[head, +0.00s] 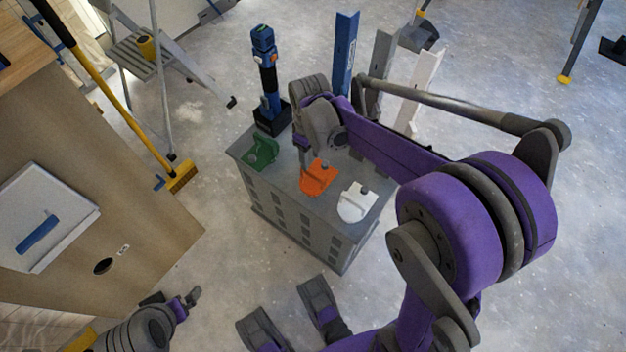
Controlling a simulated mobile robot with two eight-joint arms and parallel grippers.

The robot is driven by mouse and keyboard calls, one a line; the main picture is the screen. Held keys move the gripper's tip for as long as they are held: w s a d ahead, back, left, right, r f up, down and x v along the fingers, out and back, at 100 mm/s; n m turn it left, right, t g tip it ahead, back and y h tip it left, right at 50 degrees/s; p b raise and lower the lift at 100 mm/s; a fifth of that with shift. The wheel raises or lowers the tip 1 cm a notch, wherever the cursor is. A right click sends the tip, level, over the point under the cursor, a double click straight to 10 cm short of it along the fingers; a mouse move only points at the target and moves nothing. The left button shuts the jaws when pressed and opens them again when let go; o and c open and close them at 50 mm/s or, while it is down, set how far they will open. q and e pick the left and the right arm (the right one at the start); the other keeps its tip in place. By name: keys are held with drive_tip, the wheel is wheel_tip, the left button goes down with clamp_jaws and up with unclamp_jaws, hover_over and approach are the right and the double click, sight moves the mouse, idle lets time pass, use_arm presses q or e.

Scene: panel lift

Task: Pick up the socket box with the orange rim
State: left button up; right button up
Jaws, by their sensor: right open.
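The socket box with the orange rim (318,180) sits on top of a grey perforated crate (290,222), between a green-rimmed box (261,151) and a white one (354,204). My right gripper (311,158) reaches in from the right and points down at the far edge of the orange-rimmed box, partly covering it. It is open; I cannot tell whether it touches the box. My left gripper (178,300) is low at the left, away from the crate and apparently empty. Its jaw opening is unclear.
A brown panel (110,215) with a white plate fills the left side. A broom (182,176) and stepladder (150,55) stand beyond.

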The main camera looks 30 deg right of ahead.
sight(313, 173)
wheel_tip(313, 173, down, 5)
drive_tip(key=shift+d+f+b, duration=0.1)
drive_tip(key=shift+b, duration=0.6)
drive_tip(key=f+b, duration=0.1)
drive_tip(key=f, duration=0.1)
drive_tip(key=f+b, duration=0.1)
drive_tip(key=f, duration=0.2)
drive_tip(key=shift+d+f, duration=0.2)
drive_tip(key=shift+f, duration=0.05)
clamp_jaws()
idle(0.6)
